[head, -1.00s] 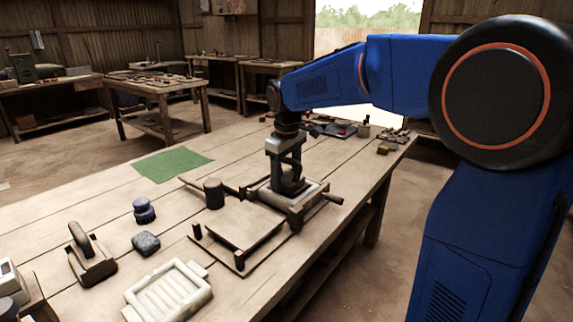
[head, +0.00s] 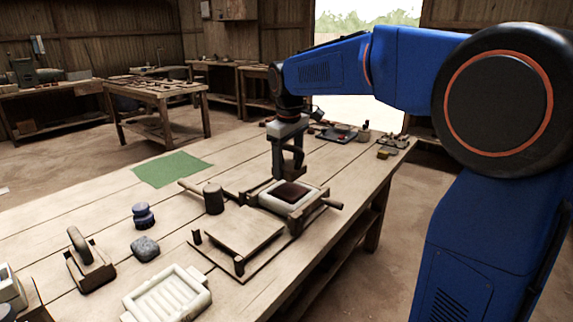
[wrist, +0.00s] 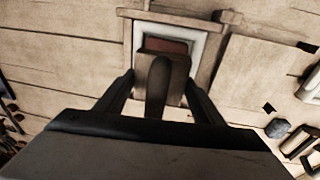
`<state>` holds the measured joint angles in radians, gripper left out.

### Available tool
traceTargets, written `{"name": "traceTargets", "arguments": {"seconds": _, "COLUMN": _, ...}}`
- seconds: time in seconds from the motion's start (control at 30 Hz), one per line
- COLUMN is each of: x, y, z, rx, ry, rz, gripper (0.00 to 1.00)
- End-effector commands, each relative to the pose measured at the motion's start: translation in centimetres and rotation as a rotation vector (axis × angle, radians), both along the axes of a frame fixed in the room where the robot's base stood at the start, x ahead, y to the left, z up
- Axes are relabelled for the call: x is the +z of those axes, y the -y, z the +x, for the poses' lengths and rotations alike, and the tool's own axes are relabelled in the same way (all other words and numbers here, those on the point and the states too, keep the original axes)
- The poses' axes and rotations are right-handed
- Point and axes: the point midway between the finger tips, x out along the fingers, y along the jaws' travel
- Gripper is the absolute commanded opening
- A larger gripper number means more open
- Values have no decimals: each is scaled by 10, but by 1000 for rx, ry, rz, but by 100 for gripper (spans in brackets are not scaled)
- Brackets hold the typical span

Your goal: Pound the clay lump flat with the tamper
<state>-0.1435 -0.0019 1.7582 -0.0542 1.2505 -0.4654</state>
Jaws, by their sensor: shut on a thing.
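The clay lump shows as a dark red-brown mass (head: 290,193) inside the pale square mould frame (head: 268,201) on the bench. In the wrist view the clay (wrist: 165,46) shows within the pale frame, partly hidden behind the tamper. My gripper (head: 288,165) is above the far side of the mould. In the wrist view my gripper (wrist: 160,88) is shut on the tamper (wrist: 175,92), a wooden block with a dark upright handle. The tamper appears raised clear of the clay. How flat the clay is, I cannot tell.
A mallet (head: 213,199) lies left of the mould, and a flat board (head: 237,232) is in front. A pale ribbed tray (head: 167,295), a grey lump (head: 145,248) and a handled tool (head: 90,262) are nearer. A green mat (head: 172,169) lies farther back.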

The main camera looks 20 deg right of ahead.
Motion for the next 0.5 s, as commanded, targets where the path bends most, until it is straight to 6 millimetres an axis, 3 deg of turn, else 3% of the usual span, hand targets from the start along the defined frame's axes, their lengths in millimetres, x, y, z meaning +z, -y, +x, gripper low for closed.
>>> {"name": "traceTargets", "arguments": {"seconds": 0.37, "x": -1, "y": 0, "z": 0, "rx": 1, "ry": 1, "rz": 0, "gripper": 1}}
{"name": "traceTargets", "arguments": {"seconds": 0.5, "x": -27, "y": 0, "z": -1, "rx": 1, "ry": -4, "rz": -1, "gripper": 1}}
